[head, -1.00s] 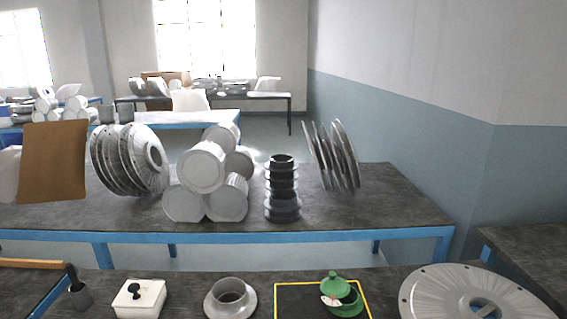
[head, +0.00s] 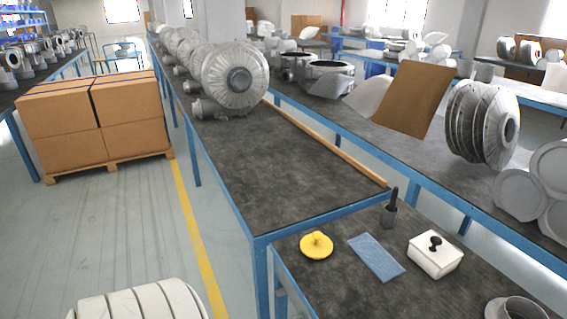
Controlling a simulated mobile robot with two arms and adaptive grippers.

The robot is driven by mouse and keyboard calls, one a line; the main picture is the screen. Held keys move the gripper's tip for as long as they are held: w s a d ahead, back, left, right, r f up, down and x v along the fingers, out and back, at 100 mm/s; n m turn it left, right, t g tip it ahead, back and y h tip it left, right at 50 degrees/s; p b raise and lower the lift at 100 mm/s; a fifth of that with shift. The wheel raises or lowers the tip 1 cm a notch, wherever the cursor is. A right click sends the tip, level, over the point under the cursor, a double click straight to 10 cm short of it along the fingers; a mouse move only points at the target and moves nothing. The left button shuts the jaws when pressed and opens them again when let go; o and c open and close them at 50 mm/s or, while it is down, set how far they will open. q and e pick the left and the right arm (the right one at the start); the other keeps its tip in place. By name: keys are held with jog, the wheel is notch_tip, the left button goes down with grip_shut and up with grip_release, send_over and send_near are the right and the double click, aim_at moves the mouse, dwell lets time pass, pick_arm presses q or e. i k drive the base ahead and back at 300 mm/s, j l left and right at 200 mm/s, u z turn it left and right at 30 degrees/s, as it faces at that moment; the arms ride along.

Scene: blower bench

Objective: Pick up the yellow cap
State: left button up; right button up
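The yellow cap (head: 316,246) lies on the dark bench top in the head view, near the bench's left end. It is a round disc with a small raised knob on top. It stands apart from the blue cloth to its right. Neither of my grippers shows in the head view.
A blue cloth (head: 376,257), a white box with a black knob (head: 436,254) and a dark grey tool (head: 390,212) stand right of the cap. A grey flanged ring (head: 516,309) is at the lower right. A long bench (head: 270,170) with blower housings (head: 236,78) adjoins behind.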

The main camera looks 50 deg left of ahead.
aim_at(315, 246)
jog(key=u, duration=1.45)
jog(key=i+j+z, duration=0.1)
jog(key=z, duration=0.3)
jog(key=j+z, duration=0.45)
jog(key=i+l, duration=0.05)
